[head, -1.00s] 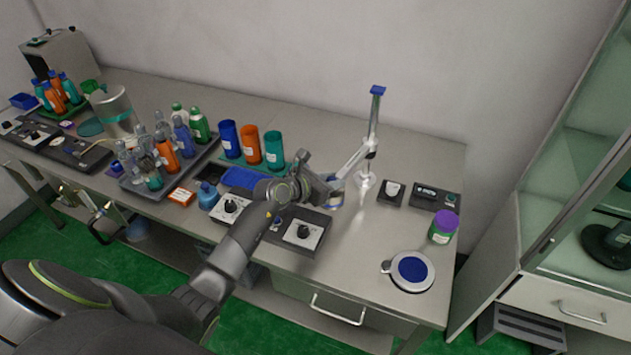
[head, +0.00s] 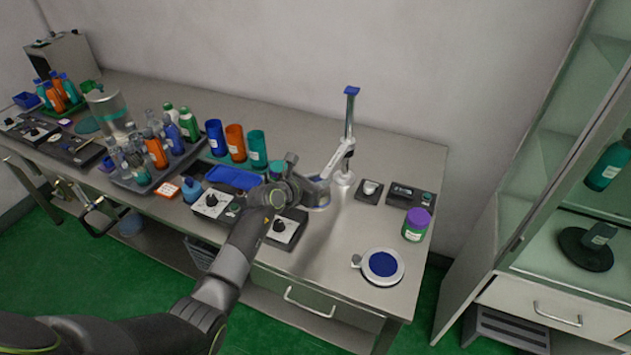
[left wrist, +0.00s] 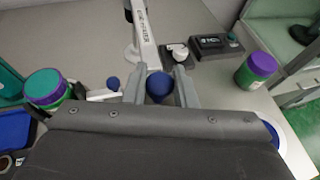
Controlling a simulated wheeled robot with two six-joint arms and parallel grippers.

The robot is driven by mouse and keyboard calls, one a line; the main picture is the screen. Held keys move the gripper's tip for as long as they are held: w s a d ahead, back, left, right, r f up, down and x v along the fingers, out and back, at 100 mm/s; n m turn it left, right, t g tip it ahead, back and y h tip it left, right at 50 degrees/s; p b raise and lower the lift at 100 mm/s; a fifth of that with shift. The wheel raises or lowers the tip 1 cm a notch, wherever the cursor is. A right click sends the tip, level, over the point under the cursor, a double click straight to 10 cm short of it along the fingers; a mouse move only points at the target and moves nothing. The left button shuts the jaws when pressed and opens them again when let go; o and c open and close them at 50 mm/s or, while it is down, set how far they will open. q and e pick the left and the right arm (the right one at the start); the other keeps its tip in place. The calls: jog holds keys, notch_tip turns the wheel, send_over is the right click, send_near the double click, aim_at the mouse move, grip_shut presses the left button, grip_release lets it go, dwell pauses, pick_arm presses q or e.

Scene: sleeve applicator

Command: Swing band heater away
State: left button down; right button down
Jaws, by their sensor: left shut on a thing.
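A slim upright stand (head: 349,118) with a blue top rises from the bench. A pale jointed arm (head: 332,162) reaches from it down to my left gripper (head: 316,188). In the left wrist view, lettering ending in "HEATER" runs along this swing arm (left wrist: 146,35). A dark blue knob (left wrist: 160,84) sits between my left fingers (left wrist: 163,82), which are shut on it. The band heater's ring is mostly hidden behind the gripper in the head view. My right gripper is not in view.
A purple-lidded jar (head: 416,224) and a round plate with a blue disc (head: 382,266) stand to the right. Small black boxes (head: 408,195) lie right of the stand. Several cups (head: 236,142) and a bottle tray stand left.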

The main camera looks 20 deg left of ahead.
pick_arm(q)
jog(key=shift+d, duration=0.15)
jog(key=c, duration=1.5)
grip_release()
jog(key=o, duration=0.3)
jog(key=shift+s+d+r, duration=0.1)
jog(key=shift+d, duration=0.05)
jog(key=shift+s+a+r, duration=0.15)
jog(key=shift+s+a, duration=0.3)
jog(key=shift+s, duration=0.05)
jog(key=b+v, duration=0.2)
jog(key=v, duration=1.4)
jog(key=shift+r, duration=0.15)
